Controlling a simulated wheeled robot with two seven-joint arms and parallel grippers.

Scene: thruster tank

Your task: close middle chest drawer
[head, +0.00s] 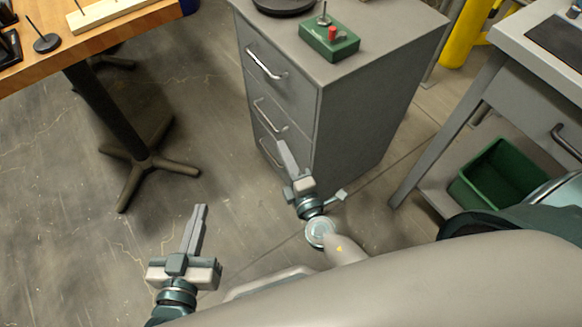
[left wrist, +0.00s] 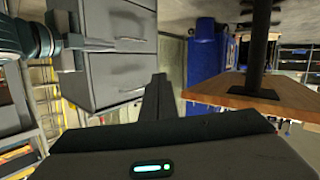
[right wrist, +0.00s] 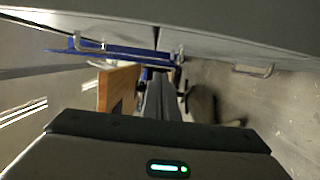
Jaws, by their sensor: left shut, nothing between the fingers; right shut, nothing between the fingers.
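The grey chest (head: 350,110) stands at the centre of the head view, with three drawers on its left-facing front. The middle drawer's bar handle (head: 268,115) lies between the top handle (head: 266,63) and the bottom handle (head: 271,153). The middle drawer looks about flush; a small gap cannot be told. My right gripper (head: 283,148) is shut and empty, in front of the chest's lower part and partly covering it. My left gripper (head: 201,210) is shut and empty over open floor, left of the chest. The chest front also shows in the left wrist view (left wrist: 107,55).
A green box with a red button (head: 330,40) and a dark round item (head: 284,4) sit on the chest top. A wooden table (head: 110,35) stands at left on a dark splayed foot. A grey workbench (head: 530,75) and green bin (head: 502,176) are at right.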

